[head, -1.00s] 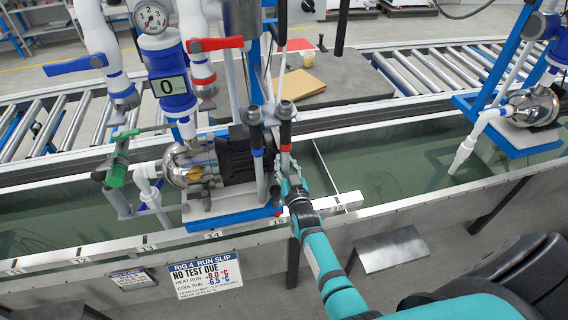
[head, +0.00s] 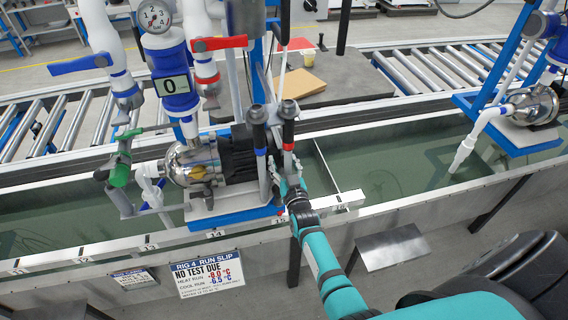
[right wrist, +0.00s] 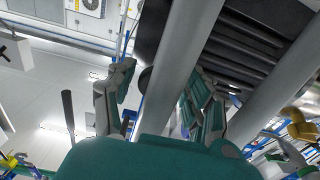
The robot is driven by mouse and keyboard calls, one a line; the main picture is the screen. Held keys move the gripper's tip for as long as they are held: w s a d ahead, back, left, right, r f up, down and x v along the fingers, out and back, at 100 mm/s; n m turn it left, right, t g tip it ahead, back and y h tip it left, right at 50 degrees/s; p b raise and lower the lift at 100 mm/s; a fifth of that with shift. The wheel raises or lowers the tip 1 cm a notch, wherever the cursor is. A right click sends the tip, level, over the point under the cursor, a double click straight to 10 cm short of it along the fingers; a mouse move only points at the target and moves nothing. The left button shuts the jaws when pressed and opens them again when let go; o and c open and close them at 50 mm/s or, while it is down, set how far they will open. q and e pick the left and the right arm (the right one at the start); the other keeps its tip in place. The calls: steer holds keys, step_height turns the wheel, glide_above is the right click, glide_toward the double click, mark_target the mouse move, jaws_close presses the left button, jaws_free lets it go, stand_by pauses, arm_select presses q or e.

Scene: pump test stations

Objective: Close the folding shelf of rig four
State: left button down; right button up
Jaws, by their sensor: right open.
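Rig four stands on the trough, with its pump (head: 205,162), a gauge (head: 155,16) and a display reading 0. A flat grey metal plate (head: 391,247), seemingly the folding shelf, juts from the trough's front wall, right of the rig 4 slip (head: 207,275). Its hinge and supports are not clear. My right gripper (head: 285,178) is open, well above and left of the plate, beside the pump's right end and close to upright black-gripped handles (head: 288,112). In the right wrist view its fingers (right wrist: 160,88) are spread, with a grey post (right wrist: 188,60) between them. Contact is unclear. My left gripper is not in view.
The water trough (head: 400,217) runs across the view, with a roller conveyor (head: 430,68) behind it. A second pump rig (head: 530,105) stands at the right. A brown pad (head: 300,82) lies on the grey table behind. Floor is open below the plate.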

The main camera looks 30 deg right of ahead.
steer(key=shift+s+d, duration=0.1)
steer(key=shift+s, duration=0.2)
steer(key=v, duration=1.1)
steer(key=shift+s+a, duration=0.25)
